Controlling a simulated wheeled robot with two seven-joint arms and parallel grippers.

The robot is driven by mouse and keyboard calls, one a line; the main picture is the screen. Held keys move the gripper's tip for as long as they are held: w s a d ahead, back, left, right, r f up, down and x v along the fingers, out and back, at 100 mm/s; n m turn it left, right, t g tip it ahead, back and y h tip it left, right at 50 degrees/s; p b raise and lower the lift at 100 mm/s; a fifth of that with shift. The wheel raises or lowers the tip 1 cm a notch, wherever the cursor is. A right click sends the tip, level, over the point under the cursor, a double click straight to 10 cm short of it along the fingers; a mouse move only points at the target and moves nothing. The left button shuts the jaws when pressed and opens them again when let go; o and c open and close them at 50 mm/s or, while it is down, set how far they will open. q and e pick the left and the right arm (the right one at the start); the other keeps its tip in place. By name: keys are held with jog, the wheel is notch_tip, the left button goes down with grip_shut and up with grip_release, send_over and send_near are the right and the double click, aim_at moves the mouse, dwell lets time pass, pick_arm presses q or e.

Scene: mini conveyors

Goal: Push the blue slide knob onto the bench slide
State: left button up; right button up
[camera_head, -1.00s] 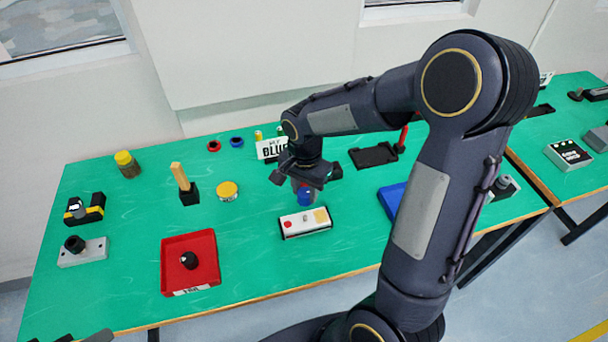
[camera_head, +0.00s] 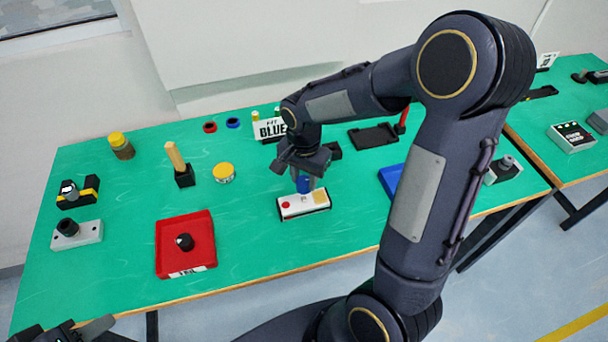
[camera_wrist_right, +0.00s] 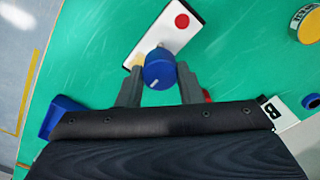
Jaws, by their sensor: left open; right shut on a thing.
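The blue slide knob (camera_head: 303,184) is held in my right gripper (camera_head: 303,172), over the white bench slide (camera_head: 303,204). In the right wrist view the blue knob (camera_wrist_right: 160,72) sits between the two fingertips of my right gripper (camera_wrist_right: 158,84), with a white mark on its face. The slide (camera_wrist_right: 172,32) lies beyond the knob there, with a red dot and a yellow patch. The knob hides the middle of the slide; I cannot tell whether they touch. My left gripper (camera_head: 85,332) is at the bottom left edge, partly cut off and empty.
A red tray (camera_head: 203,228) with a black knob (camera_head: 185,242) stands left of the slide. A blue tray (camera_head: 391,178) is to its right, partly behind my arm.

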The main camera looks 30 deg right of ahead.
aim_at(304, 180)
jog(key=shift+f+b, duration=0.8)
jog(key=shift+f, duration=0.5)
jog(key=shift+f+b, duration=0.15)
jog(key=shift+b, duration=0.15)
dwell(0.8)
jog(key=shift+f+b, duration=0.3)
jog(key=shift+f, duration=0.05)
jog(key=shift+f+b, duration=0.8)
jog(key=shift+f, duration=0.1)
jog(key=o, duration=1)
jog(key=shift+o, duration=0.2)
notch_tip(304, 180, up, 8)
jog(key=shift+f, duration=0.1)
